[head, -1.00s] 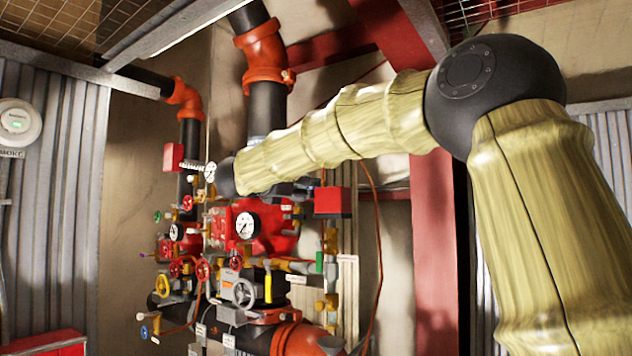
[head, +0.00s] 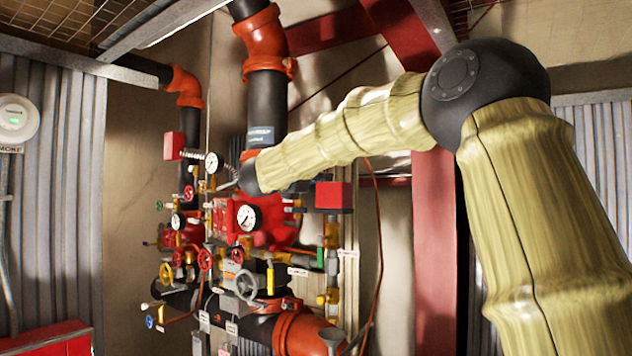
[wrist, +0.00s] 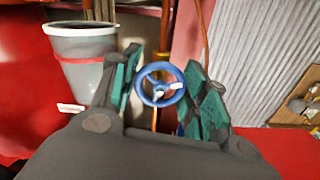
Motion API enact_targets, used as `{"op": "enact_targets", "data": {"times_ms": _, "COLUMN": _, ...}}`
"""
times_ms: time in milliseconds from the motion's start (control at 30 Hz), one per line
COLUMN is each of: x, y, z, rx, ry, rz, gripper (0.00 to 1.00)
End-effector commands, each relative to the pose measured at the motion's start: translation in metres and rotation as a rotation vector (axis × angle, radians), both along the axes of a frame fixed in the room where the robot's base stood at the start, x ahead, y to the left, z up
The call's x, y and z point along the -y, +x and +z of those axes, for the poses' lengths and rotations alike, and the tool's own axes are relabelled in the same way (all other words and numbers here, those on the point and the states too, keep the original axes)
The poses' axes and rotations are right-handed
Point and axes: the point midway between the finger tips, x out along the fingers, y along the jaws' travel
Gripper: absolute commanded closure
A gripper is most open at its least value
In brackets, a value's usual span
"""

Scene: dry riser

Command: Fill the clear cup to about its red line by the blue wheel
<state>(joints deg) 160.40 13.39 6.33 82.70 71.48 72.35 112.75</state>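In the wrist view, a blue wheel (wrist: 160,84) with spokes and a pale hub is framed by my gripper (wrist: 162,72). Its two green-padded fingers stand apart, one on each side of the wheel. I cannot tell whether they touch it. The clear cup (wrist: 82,55), greyish and wider at the top, stands to the left of the fingers with its red line (wrist: 82,60) showing. I see no clear water level in it. A small blue wheel (head: 150,321) also shows at the panel's lower left in the head view; I cannot tell if it is the same one. My fingers cannot be made out there.
The riser panel carries several coloured handwheels, a white gauge (head: 248,217), a grey wheel (head: 247,284) and a yellow handle (head: 270,279). Thick black pipes with orange couplings (head: 263,40) rise behind. A red box (head: 55,340) sits at lower left. Corrugated walls flank the space.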

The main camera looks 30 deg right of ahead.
Motion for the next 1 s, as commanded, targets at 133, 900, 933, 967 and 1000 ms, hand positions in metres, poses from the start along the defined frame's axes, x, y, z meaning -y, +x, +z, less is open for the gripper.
{"op": "enact_targets", "data": {"times_ms": 133, "x": 0.0, "y": 0.0, "z": 0.0, "rx": 0.0, "ry": 0.0, "rz": 0.0, "gripper": 0.81}}
{"op": "enact_targets", "data": {"times_ms": 900, "x": -0.002, "y": 0.0023, "z": -0.0035, "rx": -0.081, "ry": -0.037, "rz": 0.003, "gripper": 0.81}}
{"op": "enact_targets", "data": {"times_ms": 933, "x": -0.0021, "y": 0.0022, "z": -0.0033, "rx": -0.085, "ry": -0.039, "rz": 0.003, "gripper": 0.81}}
{"op": "enact_targets", "data": {"times_ms": 967, "x": -0.0021, "y": 0.002, "z": -0.0033, "rx": -0.091, "ry": -0.042, "rz": 0.003, "gripper": 0.81}}
{"op": "enact_targets", "data": {"times_ms": 1000, "x": -0.0019, "y": 0.0017, "z": -0.0035, "rx": -0.098, "ry": -0.044, "rz": 0.002, "gripper": 0.81}}
